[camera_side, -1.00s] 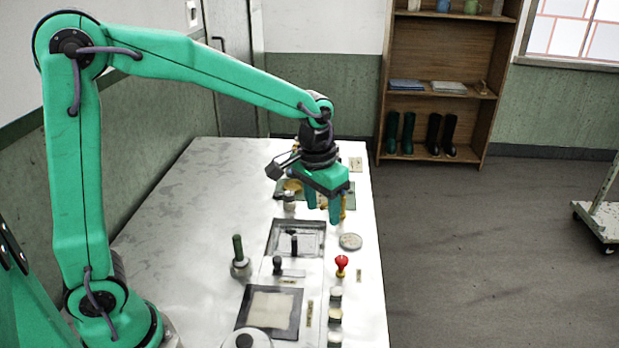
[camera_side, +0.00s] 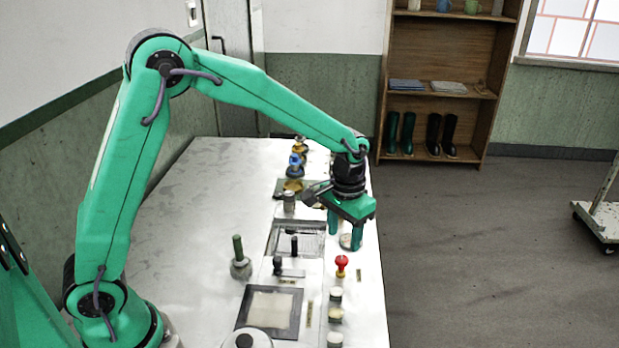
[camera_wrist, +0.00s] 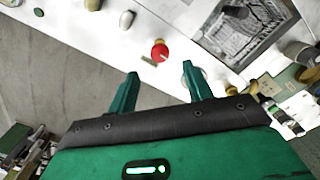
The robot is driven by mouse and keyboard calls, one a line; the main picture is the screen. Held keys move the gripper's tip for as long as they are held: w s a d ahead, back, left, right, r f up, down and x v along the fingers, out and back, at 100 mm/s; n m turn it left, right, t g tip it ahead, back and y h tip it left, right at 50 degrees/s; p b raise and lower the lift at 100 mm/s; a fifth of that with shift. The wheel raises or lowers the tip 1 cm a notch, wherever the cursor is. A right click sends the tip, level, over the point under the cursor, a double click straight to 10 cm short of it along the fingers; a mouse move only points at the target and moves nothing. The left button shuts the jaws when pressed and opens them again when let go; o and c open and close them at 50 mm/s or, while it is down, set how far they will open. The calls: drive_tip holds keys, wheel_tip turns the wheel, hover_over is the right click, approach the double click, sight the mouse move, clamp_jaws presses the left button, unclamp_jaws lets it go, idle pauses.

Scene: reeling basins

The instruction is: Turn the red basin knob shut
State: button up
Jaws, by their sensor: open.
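A red mushroom-shaped knob (camera_side: 341,261) stands upright on the panel, just in front of my gripper (camera_side: 345,242) in the side view. It is the only red knob I see; I cannot tell whether it is the basin knob. In the wrist view the red knob (camera_wrist: 159,48) lies beyond the fingertips of my gripper (camera_wrist: 160,70), roughly between their lines. The fingers are spread and empty, and appear apart from the red knob. A round pale dish (camera_side: 347,241) is partly hidden behind the fingers.
A sunken basin (camera_side: 309,229) with a black-topped post (camera_side: 294,245) lies left of the fingers. A green-handled lever (camera_side: 239,252) stands farther left. Blue (camera_side: 296,160) and yellow fittings stand at the back. White cylinders (camera_side: 335,312) line the front right. The table's left side is clear.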

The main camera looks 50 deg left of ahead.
sight(342, 259)
drive_tip(key=shift+f, duration=3.25)
drive_tip(key=c, duration=1)
